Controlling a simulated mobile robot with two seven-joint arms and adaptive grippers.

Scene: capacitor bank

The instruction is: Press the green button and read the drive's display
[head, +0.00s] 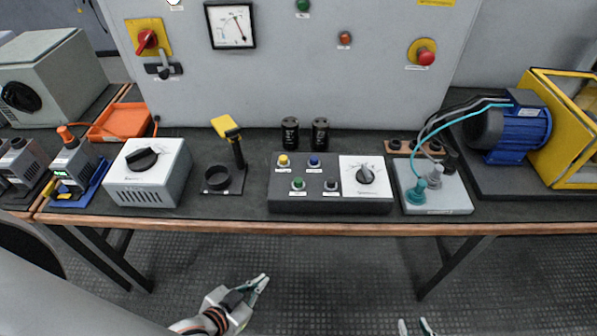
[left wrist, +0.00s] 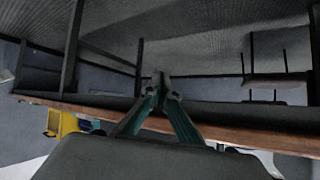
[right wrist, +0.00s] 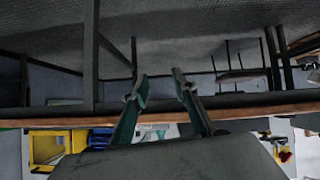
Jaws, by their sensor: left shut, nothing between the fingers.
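A green button (head: 298,184) sits at the lower left of the dark control box (head: 330,204) on the bench, below a yellow button (head: 283,161). A grey device (head: 72,160) with a small lit display (head: 60,173) stands in a blue tray at the left; the display is too small to read, and I cannot tell if it is the drive's. My left gripper (head: 262,283) is shut and empty, in front of and below the bench edge; its fingertips meet in the left wrist view (left wrist: 160,82). My right gripper (head: 415,326) is open and empty, low at the right; its fingers are apart in the right wrist view (right wrist: 158,82).
The control box also has a blue button (head: 314,160), a dark button (head: 331,184) and a rotary knob (head: 366,175). A grey transformer box (head: 175,180) and a yellow-topped stand (head: 238,150) are left of it. A terminal block (head: 440,200) and blue motor (head: 515,130) are right.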

